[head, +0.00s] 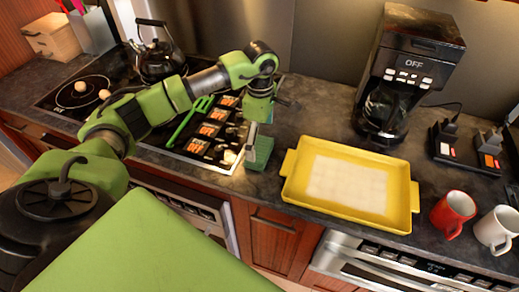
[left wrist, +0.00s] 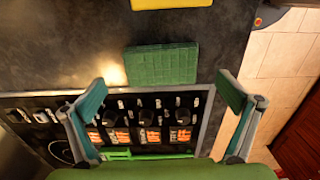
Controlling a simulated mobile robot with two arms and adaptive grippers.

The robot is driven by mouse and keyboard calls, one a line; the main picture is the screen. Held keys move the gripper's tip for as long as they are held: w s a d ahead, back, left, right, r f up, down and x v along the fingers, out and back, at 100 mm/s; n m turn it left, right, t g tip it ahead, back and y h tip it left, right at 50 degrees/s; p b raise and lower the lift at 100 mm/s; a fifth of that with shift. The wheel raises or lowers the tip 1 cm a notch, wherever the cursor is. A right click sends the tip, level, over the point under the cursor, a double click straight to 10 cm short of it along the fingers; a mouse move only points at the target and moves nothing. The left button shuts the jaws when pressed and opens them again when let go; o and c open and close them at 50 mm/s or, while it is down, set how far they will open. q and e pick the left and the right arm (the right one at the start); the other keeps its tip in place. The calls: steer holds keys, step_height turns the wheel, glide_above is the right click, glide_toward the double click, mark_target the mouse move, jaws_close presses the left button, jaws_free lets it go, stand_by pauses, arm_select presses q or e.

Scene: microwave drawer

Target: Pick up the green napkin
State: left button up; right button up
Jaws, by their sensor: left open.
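The green napkin (head: 260,153) lies folded on the dark counter, between the stove's control panel and the yellow tray. In the left wrist view, the napkin (left wrist: 162,64) shows as a flat green rectangle beyond the fingers. My left gripper (head: 258,122) is just above and behind the napkin in the head view. In the left wrist view, its fingers (left wrist: 162,92) are spread wide with nothing between them. The napkin looks free of the fingers. My right gripper is not in view.
The yellow tray (head: 409,196) stands right of the napkin. A coffee maker (head: 408,70), a red mug (head: 453,212) and a white mug (head: 497,229) are farther right. A green spatula (head: 187,123) lies by the stove controls (head: 213,130). A kettle (head: 158,58) stands on the stove.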

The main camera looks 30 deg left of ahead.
mark_target(259, 149)
arm_select(q)
steer(key=f+p, duration=0.1)
steer(key=f, duration=0.2)
steer(key=shift+s+f+p, duration=0.2)
steer(key=shift+p, duration=0.2)
steer(key=shift+f, duration=0.5)
steer(key=c, duration=1)
